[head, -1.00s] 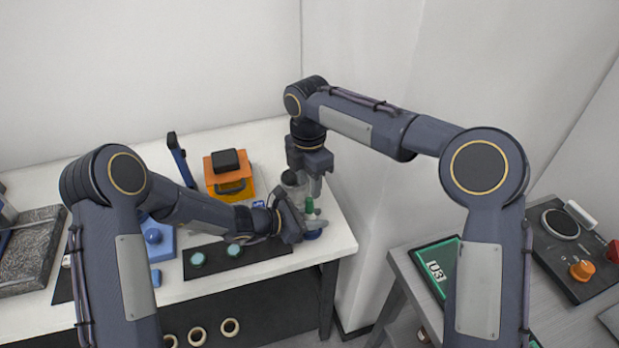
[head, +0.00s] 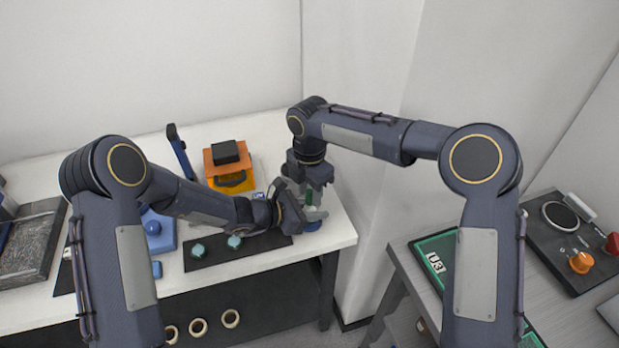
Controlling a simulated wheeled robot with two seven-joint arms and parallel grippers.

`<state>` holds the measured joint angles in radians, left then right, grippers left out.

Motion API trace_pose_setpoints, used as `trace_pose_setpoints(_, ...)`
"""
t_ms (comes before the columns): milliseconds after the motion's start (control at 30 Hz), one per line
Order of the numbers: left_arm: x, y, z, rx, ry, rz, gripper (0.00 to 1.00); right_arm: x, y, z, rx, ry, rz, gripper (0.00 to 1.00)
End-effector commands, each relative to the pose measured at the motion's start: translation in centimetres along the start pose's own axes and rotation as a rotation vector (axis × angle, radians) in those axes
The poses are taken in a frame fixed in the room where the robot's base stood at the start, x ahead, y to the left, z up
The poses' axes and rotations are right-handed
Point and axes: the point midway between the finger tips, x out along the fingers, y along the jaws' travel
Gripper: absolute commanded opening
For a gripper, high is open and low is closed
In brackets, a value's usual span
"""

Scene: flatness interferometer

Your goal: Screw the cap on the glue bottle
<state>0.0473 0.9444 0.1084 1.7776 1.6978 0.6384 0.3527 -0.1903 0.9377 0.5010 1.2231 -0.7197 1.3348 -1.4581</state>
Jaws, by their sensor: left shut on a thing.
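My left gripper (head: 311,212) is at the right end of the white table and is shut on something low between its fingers. A small green piece (head: 309,198) shows upright there, just above a blue round piece (head: 313,226). I take these as parts of the glue bottle and its stand, but cannot tell which is bottle and which is cap. My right gripper (head: 312,190) points straight down from above, close over the green piece. Its fingertips are mostly hidden behind the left hand, so I cannot tell whether they grip anything.
A black mat (head: 215,250) with two teal discs (head: 234,242) lies left of the grippers. An orange box (head: 228,168) with a black top stands behind. A grey side table (head: 540,290) holds a green-framed panel and a knob device. The white wall is close behind the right arm.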

Motion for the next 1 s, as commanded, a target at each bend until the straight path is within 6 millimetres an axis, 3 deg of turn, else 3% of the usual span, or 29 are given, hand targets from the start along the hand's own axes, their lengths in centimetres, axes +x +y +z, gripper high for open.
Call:
trace_pose_setpoints(167,0.0,0.0,0.02,0.0,0.0,0.0,0.0,1.23,-0.02,0.01,0.001,0.001,0.0,0.38)
trace_pose_setpoints(467,0.0,0.0,0.01,0.0,0.0,0.0,0.0,1.37,-0.01,0.0,0.001,0.0,0.0,0.38)
trace_pose_setpoints(767,0.0,0.0,0.02,0.0,0.0,0.0,0.0,1.34,-0.01,0.0,0.001,0.0,0.001,0.0)
trace_pose_setpoints(1000,0.0,-0.01,0.01,0.0,0.0,0.0,0.0,1.34,0.0,0.0,0.001,0.0,0.001,0.0)
